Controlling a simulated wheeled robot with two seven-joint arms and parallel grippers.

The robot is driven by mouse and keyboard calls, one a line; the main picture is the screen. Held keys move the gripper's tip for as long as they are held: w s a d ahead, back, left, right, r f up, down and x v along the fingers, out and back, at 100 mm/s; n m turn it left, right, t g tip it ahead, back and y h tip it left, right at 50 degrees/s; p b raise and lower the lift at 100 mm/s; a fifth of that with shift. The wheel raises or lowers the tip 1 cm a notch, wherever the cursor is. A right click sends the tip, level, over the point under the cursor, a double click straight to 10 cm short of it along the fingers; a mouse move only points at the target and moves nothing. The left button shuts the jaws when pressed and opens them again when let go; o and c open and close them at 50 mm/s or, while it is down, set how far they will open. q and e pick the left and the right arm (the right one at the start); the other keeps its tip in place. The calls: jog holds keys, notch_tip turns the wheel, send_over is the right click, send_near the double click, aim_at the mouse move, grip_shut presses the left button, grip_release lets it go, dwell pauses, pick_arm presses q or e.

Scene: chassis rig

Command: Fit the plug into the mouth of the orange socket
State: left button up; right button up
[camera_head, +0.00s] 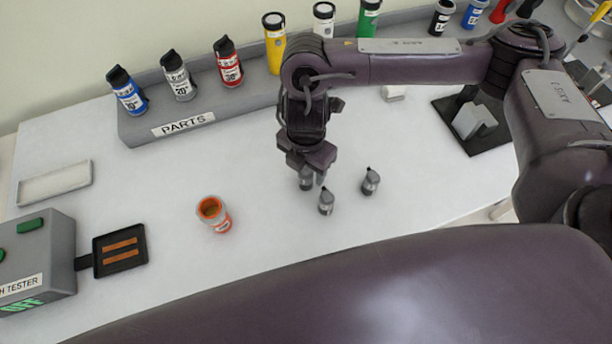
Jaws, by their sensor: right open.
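The orange socket (214,213) stands upright on the white table, left of centre, its round mouth facing up and looking empty. Two small grey plugs with dark tips stand on the table to its right: one plug (326,202) near the middle and another plug (370,182) further right. A third grey plug (306,180) stands right under my right gripper (313,178), partly covered by the fingers. My right gripper points down, open, with its fingers at that third plug; whether they touch it I cannot tell. My left gripper is not in view.
A grey parts rack (240,98) with several coloured bottles runs along the back. A grey tester box (38,262) with a black pad (120,250) is at left, near a white tray (55,183). A black mat (485,140) with a grey block lies at right. Table around the socket is clear.

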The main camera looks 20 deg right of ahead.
aim_at(306, 173)
jog(key=shift+f, duration=1.4)
jog(key=c, duration=1.2)
jog(key=shift+r, duration=0.1)
notch_tip(306, 173, up, 20)
jog(key=p, duration=0.1)
